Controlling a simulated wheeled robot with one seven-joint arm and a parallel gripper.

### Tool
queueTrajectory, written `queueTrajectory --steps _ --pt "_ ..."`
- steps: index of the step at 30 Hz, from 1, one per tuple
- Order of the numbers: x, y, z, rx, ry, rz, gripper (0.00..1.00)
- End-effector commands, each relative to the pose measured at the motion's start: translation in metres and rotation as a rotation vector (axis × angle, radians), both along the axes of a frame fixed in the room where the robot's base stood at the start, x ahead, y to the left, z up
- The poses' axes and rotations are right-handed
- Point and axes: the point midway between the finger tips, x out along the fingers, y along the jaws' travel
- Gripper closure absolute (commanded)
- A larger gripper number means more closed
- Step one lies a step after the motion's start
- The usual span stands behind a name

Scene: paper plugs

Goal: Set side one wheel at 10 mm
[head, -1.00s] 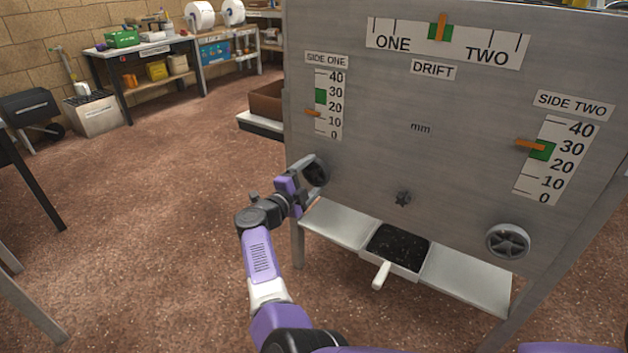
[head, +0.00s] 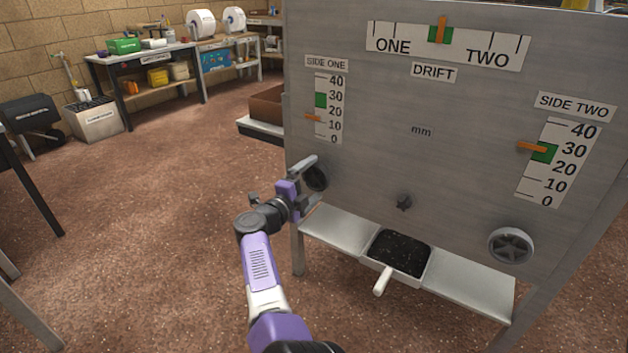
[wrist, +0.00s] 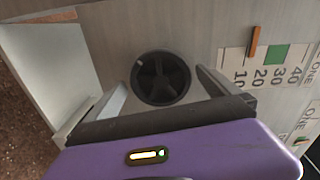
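The side one wheel (head: 316,178) is a dark spoked handwheel low on the left of the grey panel. It also shows in the wrist view (wrist: 161,78), facing me. My gripper (head: 309,181) is at this wheel. In the wrist view its fingers (wrist: 161,84) are open, one on each side of the wheel, with visible gaps to the rim. The side one scale (head: 331,108) runs from 0 to 40, with a green band between about 20 and 30. Its orange pointer (head: 313,118) stands between 10 and 20, near 15; it also shows in the wrist view (wrist: 255,42).
The side two wheel (head: 511,245) is at the lower right, with its pointer (head: 531,147) near 30. The drift pointer (head: 441,30) is on green. A small star knob (head: 404,202) sits between the wheels. A shelf (head: 468,284) with a black-filled pan (head: 399,254) juts out below.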

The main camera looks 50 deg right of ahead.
Motion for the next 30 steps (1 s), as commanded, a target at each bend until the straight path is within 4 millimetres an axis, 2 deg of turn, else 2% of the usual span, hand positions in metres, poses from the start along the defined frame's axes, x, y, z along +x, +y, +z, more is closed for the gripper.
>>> queueTrajectory --steps 13,30 --pt "0.0 0.004 0.001 -0.001 0.0 0.002 0.0" --pt "-0.002 0.038 0.002 -0.001 0.0 0.001 0.0"
